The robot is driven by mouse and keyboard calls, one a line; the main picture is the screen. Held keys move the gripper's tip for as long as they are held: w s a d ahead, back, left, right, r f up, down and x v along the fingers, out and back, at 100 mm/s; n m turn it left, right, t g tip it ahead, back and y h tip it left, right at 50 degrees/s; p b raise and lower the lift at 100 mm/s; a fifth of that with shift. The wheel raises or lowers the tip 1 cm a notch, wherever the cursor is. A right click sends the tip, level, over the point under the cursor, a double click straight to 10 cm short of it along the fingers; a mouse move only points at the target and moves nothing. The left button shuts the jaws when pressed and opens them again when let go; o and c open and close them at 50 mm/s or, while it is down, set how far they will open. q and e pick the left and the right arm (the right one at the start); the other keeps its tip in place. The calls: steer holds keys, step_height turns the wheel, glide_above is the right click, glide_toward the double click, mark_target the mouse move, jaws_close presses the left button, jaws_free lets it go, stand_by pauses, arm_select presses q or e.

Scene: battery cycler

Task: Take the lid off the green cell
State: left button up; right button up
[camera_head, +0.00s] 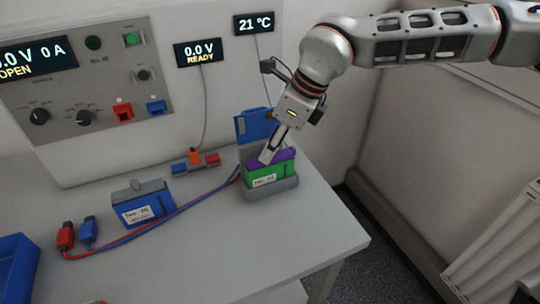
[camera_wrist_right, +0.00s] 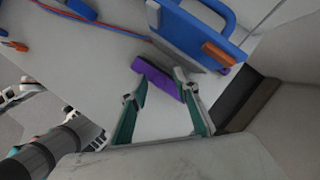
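The green cell (camera_head: 268,177) stands upright in a grey holder (camera_head: 271,193), with a white label on its front. Its purple lid (camera_head: 285,154) sits on top. My right gripper (camera_head: 268,156) reaches down from the upper right to the lid. In the right wrist view, my right gripper (camera_wrist_right: 160,78) has its fingertips apart, and the purple lid (camera_wrist_right: 161,79) spans the gap between them. I cannot tell whether the fingers press on it. The green cell's body is not clear in that view. My left gripper is not in view.
A blue panel with a handle (camera_head: 256,125) stands right behind the green cell. A blue cell (camera_head: 145,206) and red and blue leads (camera_head: 180,211) lie to the left. A blue bin (camera_head: 18,262) is at the left edge. The table's front is clear.

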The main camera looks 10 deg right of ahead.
jaws_close()
steer(key=shift+r, duration=0.1)
